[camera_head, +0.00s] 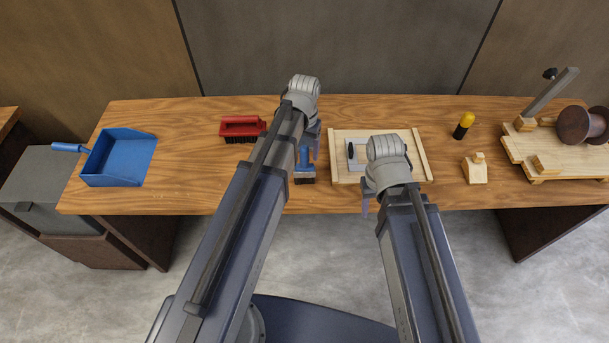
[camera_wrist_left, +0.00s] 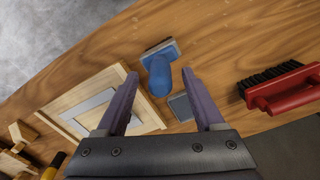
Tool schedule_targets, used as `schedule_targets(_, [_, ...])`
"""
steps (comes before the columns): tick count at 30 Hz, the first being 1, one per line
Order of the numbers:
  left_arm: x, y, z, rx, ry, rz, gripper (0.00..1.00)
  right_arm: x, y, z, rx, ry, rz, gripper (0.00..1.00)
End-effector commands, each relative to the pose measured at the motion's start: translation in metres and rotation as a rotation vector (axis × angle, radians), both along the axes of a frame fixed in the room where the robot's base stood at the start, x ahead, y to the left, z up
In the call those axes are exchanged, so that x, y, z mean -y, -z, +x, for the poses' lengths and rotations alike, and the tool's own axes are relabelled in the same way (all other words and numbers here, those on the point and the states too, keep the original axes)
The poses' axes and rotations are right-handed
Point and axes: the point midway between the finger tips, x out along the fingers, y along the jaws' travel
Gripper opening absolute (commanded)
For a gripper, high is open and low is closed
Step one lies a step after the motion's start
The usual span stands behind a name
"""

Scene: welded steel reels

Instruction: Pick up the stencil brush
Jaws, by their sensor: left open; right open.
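A blue-handled tool with a broad, dark-edged base, which appears to be the stencil brush (camera_head: 304,179), is on the wooden table. My left gripper (camera_head: 309,142) partly hides it in the head view. In the left wrist view the brush (camera_wrist_left: 160,76) shows between and beyond the fingertips of my open left gripper (camera_wrist_left: 158,73). I cannot tell whether the fingers are level with its handle or above it. They are not closed on it.
A wooden tray (camera_head: 421,160) with a metal plate is right of the brush. A grey-blue pad (camera_wrist_left: 180,107) lies close by. A red brush (camera_head: 241,126) and blue dustpan (camera_head: 120,158) are left. A yellow-and-black piece (camera_head: 464,124), wooden block (camera_head: 475,170) and reel stand (camera_head: 545,153) are right.

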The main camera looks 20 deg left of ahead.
Motion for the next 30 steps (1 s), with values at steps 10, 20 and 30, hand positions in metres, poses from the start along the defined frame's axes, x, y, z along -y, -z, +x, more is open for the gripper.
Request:
schedule_targets(10, [0.000,0.030,0.000,0.000,0.000,0.000,0.70,0.000,0.030,0.000,0.000,0.001,0.000,0.50])
schedule_targets(20, [0.000,0.029,0.000,0.000,0.000,0.000,0.49,0.000,0.029,0.000,0.000,0.001,0.000,0.50])
schedule_targets(30, [0.000,0.029,0.000,0.000,0.000,0.000,0.11,0.000,0.029,0.000,0.000,0.001,0.000,0.50])
